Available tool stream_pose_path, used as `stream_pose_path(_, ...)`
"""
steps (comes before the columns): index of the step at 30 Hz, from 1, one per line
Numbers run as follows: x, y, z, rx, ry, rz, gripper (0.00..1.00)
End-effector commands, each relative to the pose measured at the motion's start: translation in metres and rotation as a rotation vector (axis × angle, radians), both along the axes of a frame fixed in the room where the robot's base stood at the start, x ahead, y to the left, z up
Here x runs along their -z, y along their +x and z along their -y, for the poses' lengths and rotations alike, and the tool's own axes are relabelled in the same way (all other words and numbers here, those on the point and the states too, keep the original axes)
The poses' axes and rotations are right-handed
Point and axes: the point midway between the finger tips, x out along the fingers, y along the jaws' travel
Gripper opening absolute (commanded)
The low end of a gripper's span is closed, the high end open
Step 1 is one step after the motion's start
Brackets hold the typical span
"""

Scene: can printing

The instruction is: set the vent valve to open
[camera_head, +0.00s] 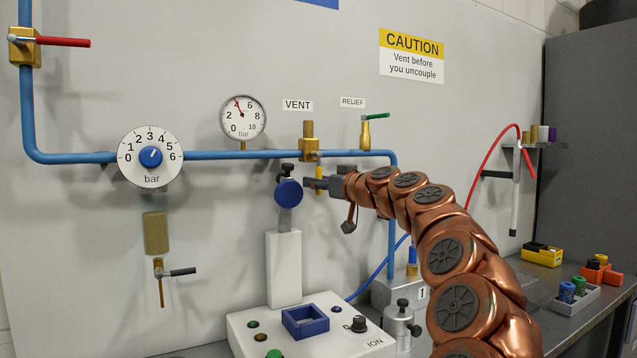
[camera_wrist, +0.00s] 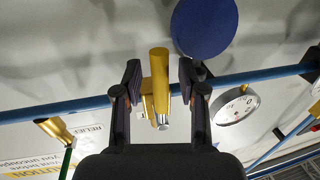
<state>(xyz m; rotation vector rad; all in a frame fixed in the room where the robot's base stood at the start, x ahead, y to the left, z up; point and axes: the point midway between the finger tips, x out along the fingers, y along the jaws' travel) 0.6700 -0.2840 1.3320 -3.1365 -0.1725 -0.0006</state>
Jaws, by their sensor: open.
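The vent valve (camera_head: 309,145) is a brass body on the blue pipe, below the VENT label (camera_head: 298,106). Its yellow handle (camera_head: 319,176) points down, across the line of the pipe, in the head view. My gripper (camera_head: 316,184) is at this handle, reaching in from the right. In the wrist view, my gripper (camera_wrist: 159,78) is open, with one finger on each side of the yellow-brass valve parts (camera_wrist: 159,70). Gaps show on both sides, so the fingers do not appear closed on them. The gripper partly hides the handle's lower end in the head view.
A blue disc (camera_head: 288,193) on a white post stands just left of my gripper; it also shows in the wrist view (camera_wrist: 205,26). The relief valve (camera_head: 365,134) with a green lever is to the right. A pressure gauge (camera_head: 242,116) is upper left. The bench holds a white control box (camera_head: 310,335).

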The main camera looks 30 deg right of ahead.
Motion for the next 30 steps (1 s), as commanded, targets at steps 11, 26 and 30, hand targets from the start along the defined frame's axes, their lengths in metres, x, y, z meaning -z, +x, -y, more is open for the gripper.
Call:
stream_pose_path(11, 0.0, -0.0002, -0.0003, 0.0, 0.0, 0.0, 0.17)
stream_pose_path(26, 0.0, -0.0003, -0.0002, 0.0, 0.0, 0.0, 0.0)
stream_pose_path(30, 0.0, -0.0003, -0.0002, 0.0, 0.0, 0.0, 0.0)
